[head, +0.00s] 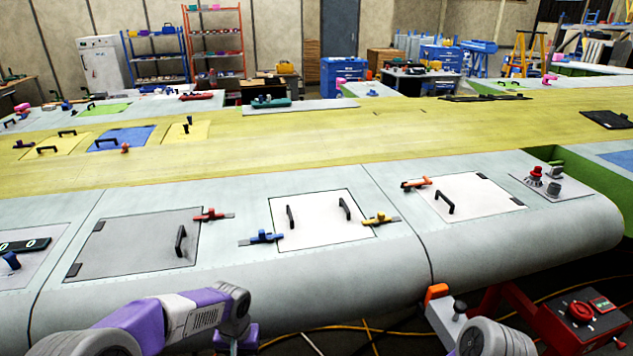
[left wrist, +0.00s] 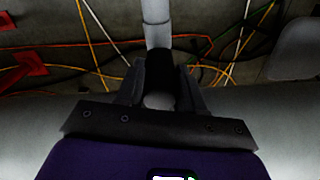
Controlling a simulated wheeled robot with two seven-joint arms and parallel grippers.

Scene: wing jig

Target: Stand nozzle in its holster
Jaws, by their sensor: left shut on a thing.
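In the left wrist view, my left gripper (left wrist: 160,78) has its dark fingers closed around a pale grey cylindrical piece, which looks like the nozzle (left wrist: 158,28). It extends away from the fingers to the top edge of the picture, over the floor. In the head view my left arm comes in at the bottom left, and the fingers and the nozzle are below the picture edge. An orange-topped pale bracket (head: 446,318) sits at the wing's front edge; I cannot tell if it is the holster. My right gripper is not in view.
The grey wing surface (head: 330,262) spans the front with panels, black handles and coloured clamps. A red stand with a red control box (head: 583,314) is at the lower right. Orange and yellow cables (left wrist: 98,44) lie on the floor below.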

